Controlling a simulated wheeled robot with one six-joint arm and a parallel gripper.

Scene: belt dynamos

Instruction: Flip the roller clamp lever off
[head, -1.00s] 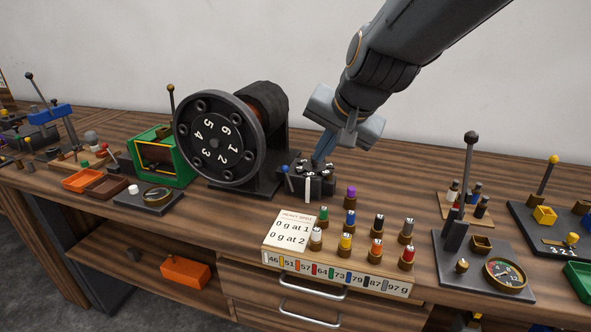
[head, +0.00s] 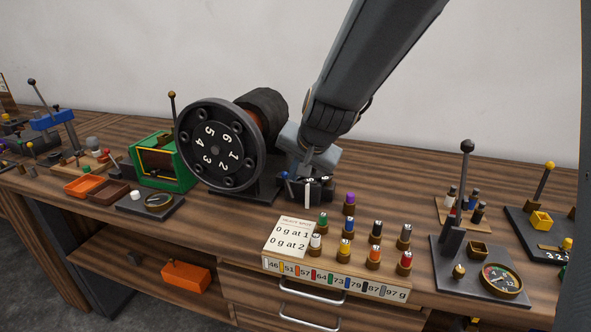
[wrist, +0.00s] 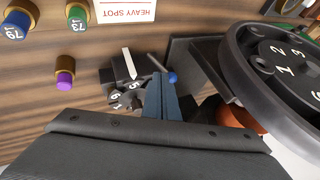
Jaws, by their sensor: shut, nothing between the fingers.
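The black dynamo wheel (head: 217,148) with numbered positions stands on a dark base. Beside its base is a small dark unit (head: 318,190) with a numbered dial and a white pointer; it also shows in the wrist view (wrist: 119,75). A short lever with a blue ball tip (head: 284,177) stands between this unit and the wheel, and its ball shows in the wrist view (wrist: 172,78). I take it for the clamp lever. My gripper (wrist: 161,83) is shut and empty, its blue-grey fingertips right beside the blue ball. I cannot tell whether they touch. In the head view the fingers are mostly hidden.
Colour-capped weights (head: 346,252) stand in front on a rack beside a heavy spot card (head: 291,236). The purple-capped weight (head: 349,203) stands near the dial unit. A tall black lever on a gauge plate (head: 478,268) is at right. A green box (head: 163,160) is at left.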

